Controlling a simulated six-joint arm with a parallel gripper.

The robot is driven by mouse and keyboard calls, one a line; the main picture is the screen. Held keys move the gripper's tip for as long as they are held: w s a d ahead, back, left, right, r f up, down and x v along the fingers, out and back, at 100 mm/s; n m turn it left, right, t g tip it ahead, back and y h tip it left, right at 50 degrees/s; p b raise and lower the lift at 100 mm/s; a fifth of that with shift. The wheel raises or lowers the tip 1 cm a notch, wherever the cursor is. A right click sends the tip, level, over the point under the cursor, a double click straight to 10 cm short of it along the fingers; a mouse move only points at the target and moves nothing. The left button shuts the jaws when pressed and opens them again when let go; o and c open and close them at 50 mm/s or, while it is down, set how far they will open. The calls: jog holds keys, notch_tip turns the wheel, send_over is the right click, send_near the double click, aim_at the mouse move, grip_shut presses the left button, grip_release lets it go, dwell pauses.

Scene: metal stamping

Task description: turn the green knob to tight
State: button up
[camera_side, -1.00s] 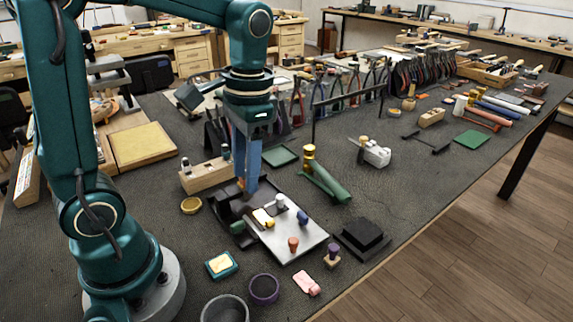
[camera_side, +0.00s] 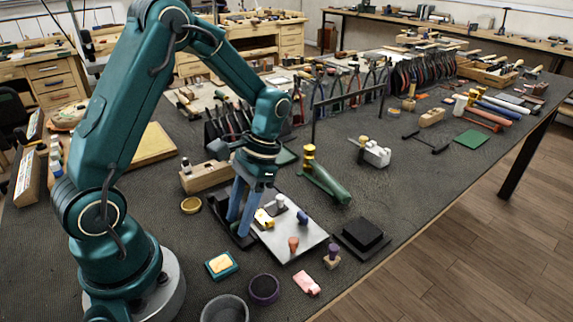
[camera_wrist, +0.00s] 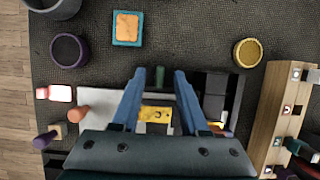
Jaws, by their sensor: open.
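The green knob (camera_wrist: 160,76) shows in the wrist view between my fingertips, near the edge of the pale metal plate (camera_wrist: 100,104). In the side view my fingers hide most or all of it. My gripper (camera_wrist: 158,73) is open, with one blue finger on each side of the knob and a gap to both. In the side view my gripper (camera_side: 238,224) is tilted and low over the dark left end of the fixture. The plate (camera_side: 309,239) carries a yellow piece (camera_side: 264,219) just right of the fingers. I cannot tell the knob's turn position.
An orange peg (camera_side: 293,243), a blue knob (camera_side: 302,217) and a pale knob (camera_side: 280,201) stand on the plate. A wooden block (camera_side: 207,177) is close behind. A green cylinder (camera_side: 327,184) lies to the right. A brass dish (camera_side: 190,205) is to the left.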

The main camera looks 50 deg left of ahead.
jog(key=shift+f, duration=0.1)
grip_shut()
jog(key=shift+m, duration=0.3)
jog(key=m+y, duration=0.1)
jog(key=m, duration=0.2)
jog(key=shift+d+m+y, duration=0.1)
jog(key=shift+m+y, duration=0.2)
jog(key=m, duration=0.2)
jog(key=m+t+y, duration=0.1)
jog(key=m, duration=0.1)
jog(key=shift+s+d+m, duration=0.1)
jog(key=shift+d+m, duration=0.05)
jog(key=shift+m, duration=0.15)
jog(key=m, duration=0.2)
jog(key=m+t+y, duration=0.1)
jog(key=m, duration=0.1)
jog(key=shift+s+t, duration=0.1)
jog(key=shift+t, duration=0.2)
jog(key=shift+s+d+m+t+y, duration=0.15)
jog(key=shift+m+t, duration=0.3)
jog(key=shift+m, duration=0.8)
jog(key=shift+w+a+m+t+y, duration=0.1)
jog(key=shift+m+t+y, duration=0.25)
jog(key=shift+m, duration=0.9)
